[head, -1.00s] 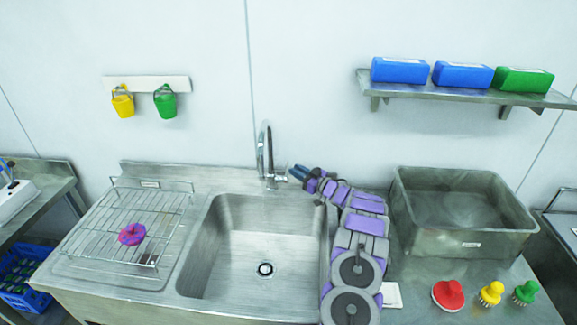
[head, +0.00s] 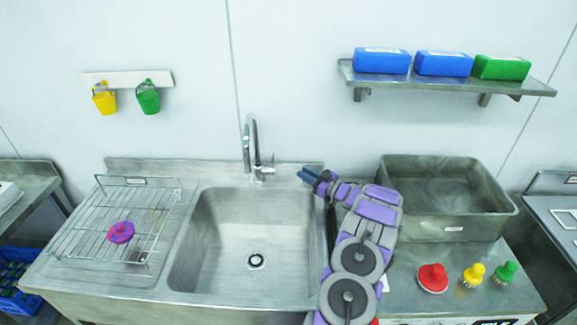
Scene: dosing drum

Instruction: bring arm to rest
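My gripper (head: 311,174) is at the end of my purple and grey arm, over the back right edge of the sink (head: 256,225), just right of the tap (head: 251,150). Its blue fingers point up and to the left. They are small in this view, and I cannot tell whether they are open or shut. I see nothing hanging from it. The arm folds back over the counter between the sink and the grey tub (head: 450,226), and hides part of the counter there.
A pink and purple ring-shaped item (head: 121,232) lies on the wire rack (head: 75,250). A wall shelf (head: 440,84) holds blue and green boxes. The sink basin is empty.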

